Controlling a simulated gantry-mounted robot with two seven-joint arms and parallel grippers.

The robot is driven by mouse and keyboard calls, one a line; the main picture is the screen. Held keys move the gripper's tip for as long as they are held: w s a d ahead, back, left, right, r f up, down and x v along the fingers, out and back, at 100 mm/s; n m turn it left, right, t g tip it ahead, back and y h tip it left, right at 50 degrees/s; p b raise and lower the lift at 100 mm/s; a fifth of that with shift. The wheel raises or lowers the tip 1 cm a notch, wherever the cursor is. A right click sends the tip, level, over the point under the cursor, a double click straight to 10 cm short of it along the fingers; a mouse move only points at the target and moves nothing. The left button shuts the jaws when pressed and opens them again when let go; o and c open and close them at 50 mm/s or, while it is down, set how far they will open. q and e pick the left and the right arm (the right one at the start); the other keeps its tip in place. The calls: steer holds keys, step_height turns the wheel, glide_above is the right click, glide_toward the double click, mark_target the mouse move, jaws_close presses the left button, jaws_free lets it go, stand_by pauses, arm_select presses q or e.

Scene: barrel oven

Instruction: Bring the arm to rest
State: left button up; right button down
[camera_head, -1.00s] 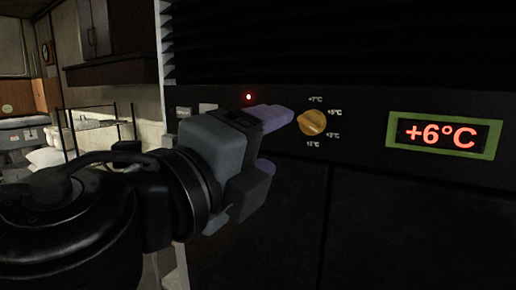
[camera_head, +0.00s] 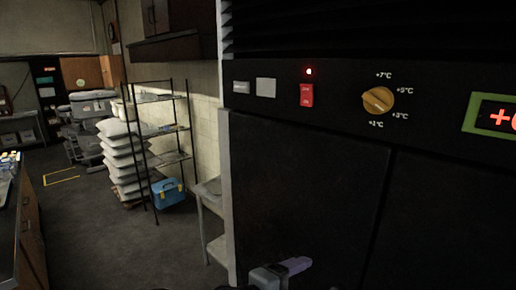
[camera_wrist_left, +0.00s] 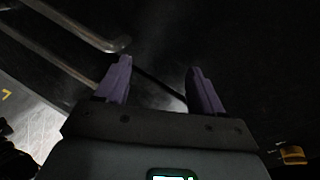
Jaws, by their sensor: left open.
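My left gripper (camera_head: 290,268) shows only in part at the bottom edge of the head view, low in front of the dark cabinet door (camera_head: 300,190). It is well below the control panel and its yellow knob (camera_head: 378,100). In the left wrist view the gripper (camera_wrist_left: 160,75) has its two purple fingers spread apart with nothing between them. Most of my left arm is out of the head view. My right gripper is not in view.
The panel has a red switch (camera_head: 307,95) and a display (camera_head: 495,117) cut off at the right edge. A rack (camera_head: 165,130), stacked sacks (camera_head: 122,165) and a blue box (camera_head: 168,192) stand at left. Metal bars (camera_wrist_left: 80,25) show in the wrist view. Open floor (camera_head: 100,240) lies left.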

arm_select(q)
steer(key=s+a+f+n+y, duration=0.1)
steer(key=s+f+n, duration=0.1)
steer(key=f, duration=0.5)
steer(key=s+a+f+n, duration=0.1)
steer(key=s+f+n, duration=0.15)
steer(key=f, duration=0.45)
steer(key=s+a+f+n+g+y, duration=0.1)
steer(key=s+a+f+n+y, duration=0.2)
steer(key=s+a+f+n, duration=0.45)
steer(key=s+a+f+n+y, duration=0.3)
steer(key=s+a+f, duration=0.15)
steer(key=f, duration=0.65)
steer(key=s+a+f+n+g+y, duration=0.1)
steer(key=s+a+n+g+y, duration=0.1)
steer(key=s+a+n, duration=0.45)
steer(key=s+a+n+g+y, duration=0.2)
steer(key=s+a+g+y, duration=0.15)
steer(key=a, duration=0.55)
step_height(320, 180, up, 15)
steer(key=t+p, duration=0.1)
steer(key=p, duration=1.4)
steer(key=shift+s+f+h, duration=0.15)
steer(key=shift+h, duration=0.3)
steer(key=shift+m, duration=0.25)
